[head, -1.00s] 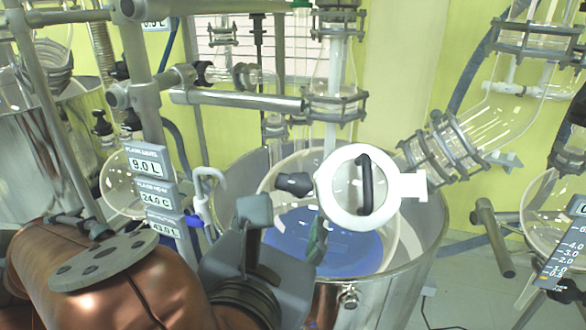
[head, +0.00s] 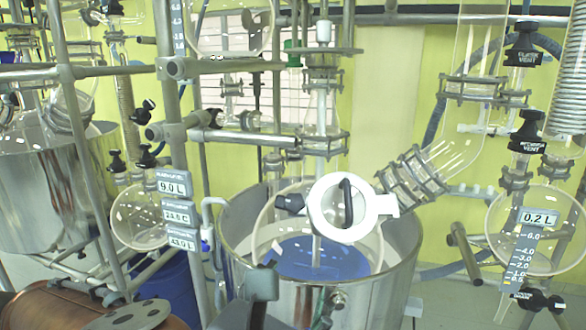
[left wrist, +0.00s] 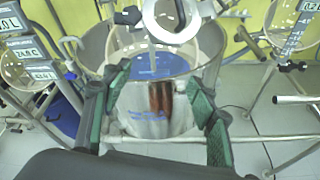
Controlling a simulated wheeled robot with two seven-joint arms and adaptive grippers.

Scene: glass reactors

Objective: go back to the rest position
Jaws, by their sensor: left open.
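My left gripper (head: 293,300) is at the bottom edge of the head view, in front of the steel reactor pot, with its fingers apart. In the left wrist view my left gripper (left wrist: 157,88) is open, with green-padded fingers and nothing between them. The pot's shiny wall (left wrist: 172,118) shows beyond and between the fingers, with a reddish-brown reflection on it. My right gripper is in neither view.
The steel pot (head: 375,295) holds a glass vessel with blue liquid (head: 310,258). A white ring with a black handle (head: 382,207) sits above it. Readout panels (head: 175,187) stand left, a glass flask (head: 535,230) right. Open floor (left wrist: 255,155) shows at lower right.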

